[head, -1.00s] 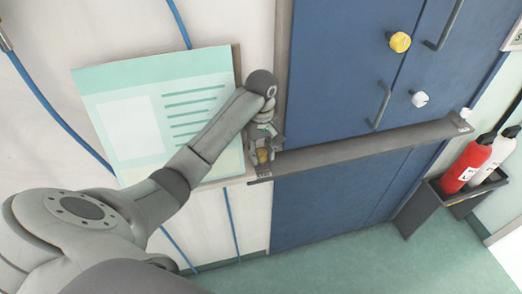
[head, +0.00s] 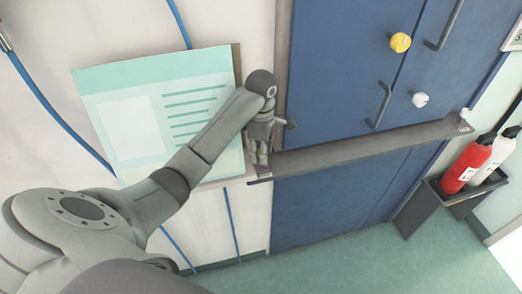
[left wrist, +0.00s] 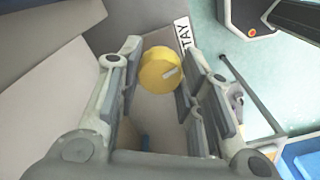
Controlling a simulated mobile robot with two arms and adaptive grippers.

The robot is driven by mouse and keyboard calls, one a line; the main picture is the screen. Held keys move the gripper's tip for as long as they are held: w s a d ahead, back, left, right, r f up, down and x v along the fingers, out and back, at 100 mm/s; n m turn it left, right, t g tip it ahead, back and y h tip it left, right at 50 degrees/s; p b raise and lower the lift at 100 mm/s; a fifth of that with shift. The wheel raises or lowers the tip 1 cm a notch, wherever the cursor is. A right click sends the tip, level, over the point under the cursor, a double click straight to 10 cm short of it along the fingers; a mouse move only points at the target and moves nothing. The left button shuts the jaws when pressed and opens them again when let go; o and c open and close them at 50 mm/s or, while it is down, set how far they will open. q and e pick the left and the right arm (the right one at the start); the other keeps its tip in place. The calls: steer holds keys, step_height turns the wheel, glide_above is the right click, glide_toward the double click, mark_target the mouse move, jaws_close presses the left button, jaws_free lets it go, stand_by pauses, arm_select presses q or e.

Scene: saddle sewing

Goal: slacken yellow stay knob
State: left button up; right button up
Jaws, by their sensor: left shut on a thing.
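The yellow stay knob (left wrist: 160,68) shows in the left wrist view between my left gripper's fingers, beside a white label (left wrist: 184,36) reading "STAY". A pale mark shows on the knob's face. My left gripper (head: 261,158) is shut on this knob at the left end of the grey bar (head: 360,147) across the blue doors. In the head view the gripper hides the knob. My right gripper is not in view.
Another yellow knob (head: 400,42) and a white knob (head: 420,99) sit on the blue doors (head: 335,70) near two handles. A small white knob (head: 466,113) is at the bar's right end. Red and white extinguishers (head: 467,165) stand at right. A poster (head: 150,115) hangs at left.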

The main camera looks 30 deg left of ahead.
arm_select(q)
steer(key=shift+n, duration=1)
steer(key=o, duration=1)
steer(key=shift+o, duration=0.2)
step_height(320, 180, up, 12)
